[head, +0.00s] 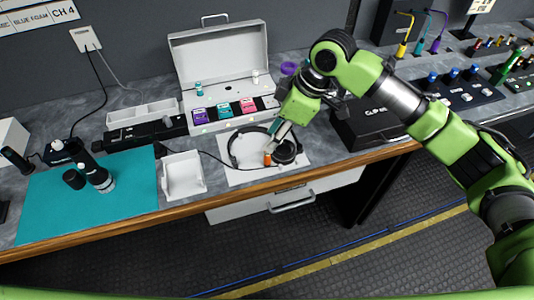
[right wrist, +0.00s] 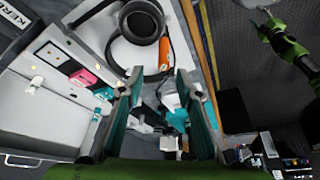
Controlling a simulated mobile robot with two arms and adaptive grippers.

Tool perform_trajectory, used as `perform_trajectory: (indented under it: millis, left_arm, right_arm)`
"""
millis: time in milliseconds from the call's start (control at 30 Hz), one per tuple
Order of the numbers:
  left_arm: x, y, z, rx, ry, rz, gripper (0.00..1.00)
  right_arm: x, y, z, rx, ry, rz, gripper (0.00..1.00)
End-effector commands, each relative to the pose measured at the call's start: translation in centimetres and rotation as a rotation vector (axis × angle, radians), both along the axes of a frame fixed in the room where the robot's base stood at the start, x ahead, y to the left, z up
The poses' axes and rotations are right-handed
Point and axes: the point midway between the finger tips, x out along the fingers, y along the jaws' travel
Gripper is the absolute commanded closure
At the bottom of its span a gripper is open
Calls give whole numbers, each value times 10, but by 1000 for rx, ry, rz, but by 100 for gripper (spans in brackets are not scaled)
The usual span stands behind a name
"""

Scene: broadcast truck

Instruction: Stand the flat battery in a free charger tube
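The orange battery (head: 267,159) is on the white sheet beside the black headphones (head: 285,151). In the right wrist view the battery (right wrist: 165,48) looks long and narrow, just past the fingertips. My right gripper (head: 279,133) is above and close to it; its two teal fingers (right wrist: 158,75) are apart with nothing held between them. The white open-lidded case (head: 226,100), seemingly the charger, has purple, teal and pink panels. A teal cylinder (head: 199,89) stands at its back left and a pale one (head: 255,77) at its back right. I cannot tell which tubes are free.
A white tray (head: 184,176) stands left of the sheet, beside a teal mat (head: 128,205) with black items. A black box (head: 372,125) is close on the right. The wooden counter edge (head: 225,206) runs along the front. Headphone cable crosses near the tray.

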Motion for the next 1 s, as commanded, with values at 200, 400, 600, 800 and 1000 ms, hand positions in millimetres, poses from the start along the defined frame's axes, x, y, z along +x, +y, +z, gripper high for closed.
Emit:
perform_trajectory:
  millis: [200,400,600,800,1000]
  left_arm:
    - [42,-3,12,-6,-60,0,56]
    - [39,-3,18,-6,-55,0,56]
    - [24,-2,17,-3,-34,0,56]
    - [21,-1,17,-2,-30,0,56]
    - [22,-2,17,-3,-31,0,56]
  right_arm:
    - [-2,7,-18,0,3,1,68]
    - [-2,17,-45,0,1,1,68]
    - [0,19,-52,0,-3,1,68]
    - [-1,19,-52,1,-2,0,89]
    - [-1,18,-51,1,-2,0,100]
